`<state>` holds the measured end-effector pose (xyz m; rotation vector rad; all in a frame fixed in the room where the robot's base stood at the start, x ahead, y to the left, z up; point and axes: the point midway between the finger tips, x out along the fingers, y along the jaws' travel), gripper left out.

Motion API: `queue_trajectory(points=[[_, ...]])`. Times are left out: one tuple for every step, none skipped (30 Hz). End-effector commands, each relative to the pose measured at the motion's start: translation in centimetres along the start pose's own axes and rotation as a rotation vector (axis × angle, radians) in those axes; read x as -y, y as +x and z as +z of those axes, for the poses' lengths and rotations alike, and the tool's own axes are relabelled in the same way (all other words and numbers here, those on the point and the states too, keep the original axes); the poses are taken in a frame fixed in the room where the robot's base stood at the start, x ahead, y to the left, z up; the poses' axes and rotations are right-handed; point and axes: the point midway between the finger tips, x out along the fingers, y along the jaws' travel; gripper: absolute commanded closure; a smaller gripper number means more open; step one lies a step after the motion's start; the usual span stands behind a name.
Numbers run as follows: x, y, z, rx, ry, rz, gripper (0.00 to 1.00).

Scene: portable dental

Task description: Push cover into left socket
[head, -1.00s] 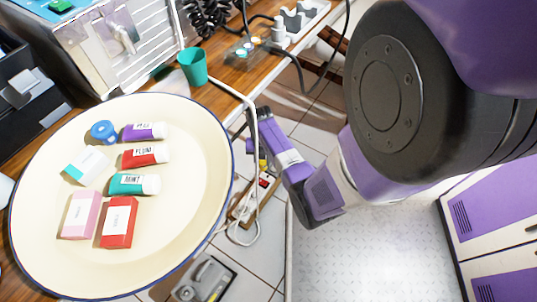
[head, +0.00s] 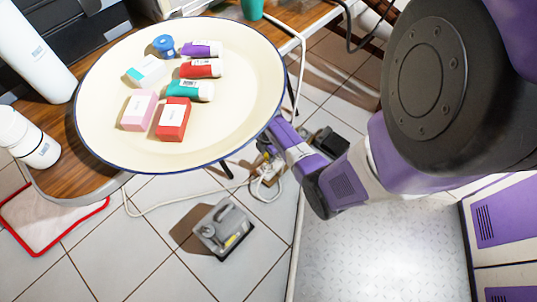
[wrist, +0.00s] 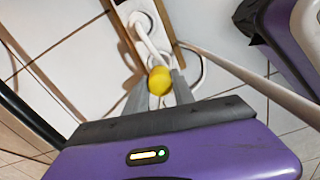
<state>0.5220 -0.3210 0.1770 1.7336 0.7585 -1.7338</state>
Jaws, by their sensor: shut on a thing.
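My gripper (wrist: 160,90) is shut on a small yellow cover (wrist: 158,80), which shows between its grey fingertips in the wrist view. A wood-edged socket strip (wrist: 125,38) lies beyond the fingertips. A white socket (wrist: 141,20) on it has a white plug or cable at it, and the fingers and cover hide the nearer part. I cannot tell whether the cover touches the strip. In the head view, the strip (head: 267,178) lies on the floor under the table edge, partly hidden by my purple wrist.
A grey device (head: 222,230) stands on the tiles, with a white cable (head: 165,205) running past it. The round tray (head: 225,130) with boxes and tubes sits on the wooden table (head: 75,180). A dark box (head: 330,142) is right of my wrist.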

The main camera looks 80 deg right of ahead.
Motion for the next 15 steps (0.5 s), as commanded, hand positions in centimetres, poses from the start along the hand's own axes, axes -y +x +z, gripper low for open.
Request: queue_trajectory(points=[[0.0, 0.8, 0.0, 0.0, 0.0, 0.0, 1.0], [0.0, 1.1, 0.0, 0.0, 0.0, 0.0, 1.0], [0.0, 1.4, 0.0, 0.0, 0.0, 0.0, 1.0], [0.0, 1.8, 0.0, 0.0, 0.001, 0.0, 1.0], [0.0, 2.1, 0.0, -0.001, 0.001, 0.0, 1.0], [0.0, 2.5, 0.0, -0.001, 0.001, 0.0, 1.0], [0.0, 2.8, 0.0, -0.001, 0.001, 0.0, 1.0], [0.0, 3.1, 0.0, -0.001, 0.0, 0.0, 1.0], [0.0, 3.5, 0.0, -0.001, 0.0, 0.0, 1.0], [0.0, 3.8, 0.0, -0.001, -0.001, 0.0, 1.0], [0.0, 4.0, 0.0, -0.001, -0.001, 0.0, 1.0], [0.0, 4.3, 0.0, -0.001, 0.0, 0.0, 1.0], [0.0, 4.6, 0.0, -0.001, 0.0, 0.0, 1.0], [0.0, 4.7, 0.0, -0.001, 0.0, 0.0, 1.0], [0.0, 4.9, 0.0, -0.001, 0.0, 0.0, 1.0]])
